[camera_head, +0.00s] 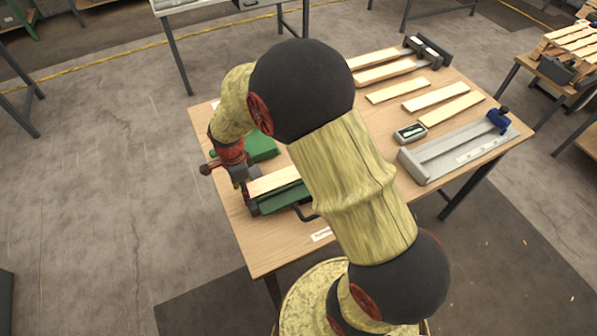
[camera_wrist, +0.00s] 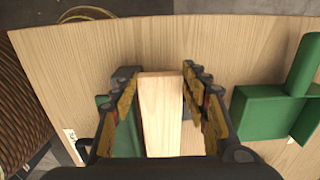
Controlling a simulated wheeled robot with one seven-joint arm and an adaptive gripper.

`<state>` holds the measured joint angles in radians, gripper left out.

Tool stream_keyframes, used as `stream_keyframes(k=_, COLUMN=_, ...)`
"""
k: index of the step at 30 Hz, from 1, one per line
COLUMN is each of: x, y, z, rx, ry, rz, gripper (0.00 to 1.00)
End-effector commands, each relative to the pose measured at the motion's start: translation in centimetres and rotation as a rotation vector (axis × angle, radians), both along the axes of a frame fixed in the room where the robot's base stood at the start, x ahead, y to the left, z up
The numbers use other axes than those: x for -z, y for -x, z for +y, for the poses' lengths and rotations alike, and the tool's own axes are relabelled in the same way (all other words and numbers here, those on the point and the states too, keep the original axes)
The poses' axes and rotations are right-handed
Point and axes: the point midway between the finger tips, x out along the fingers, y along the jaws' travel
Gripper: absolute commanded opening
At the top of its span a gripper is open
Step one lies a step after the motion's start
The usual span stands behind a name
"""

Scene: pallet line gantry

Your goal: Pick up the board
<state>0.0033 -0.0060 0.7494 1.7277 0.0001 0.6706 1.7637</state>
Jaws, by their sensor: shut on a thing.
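A pale wooden board (camera_head: 274,181) lies at the left part of the table, at a dark green device (camera_head: 283,199). In the wrist view the board (camera_wrist: 162,112) runs lengthwise between the two fingers of my gripper (camera_wrist: 160,76), which is shut on it. In the head view my gripper (camera_head: 241,175) is at the board's left end, partly hidden by my arm. I cannot tell whether the board is clear of the device below it.
Several loose boards (camera_head: 430,98) lie on the right half of the wooden table (camera_head: 215,226). A grey metal fixture (camera_head: 455,150) with a blue part and a small grey box (camera_head: 410,133) are near the right edge. A green part (camera_wrist: 272,112) stands right of the fingers.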

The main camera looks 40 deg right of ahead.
Motion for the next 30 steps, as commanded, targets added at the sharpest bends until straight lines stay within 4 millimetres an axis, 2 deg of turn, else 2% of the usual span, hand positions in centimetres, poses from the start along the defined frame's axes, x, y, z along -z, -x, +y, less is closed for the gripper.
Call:
stream_keyframes(k=12, x=0.0, y=0.0, z=0.0, rx=0.000, ry=0.000, rz=0.000, gripper=0.14)
stream_keyframes(k=23, x=-0.6, y=-0.1, z=0.0, rx=0.000, ry=0.000, rz=-0.002, gripper=0.14)
stream_keyframes(k=30, x=-3.6, y=-0.1, z=0.0, rx=0.000, ry=0.000, rz=-0.004, gripper=0.14)
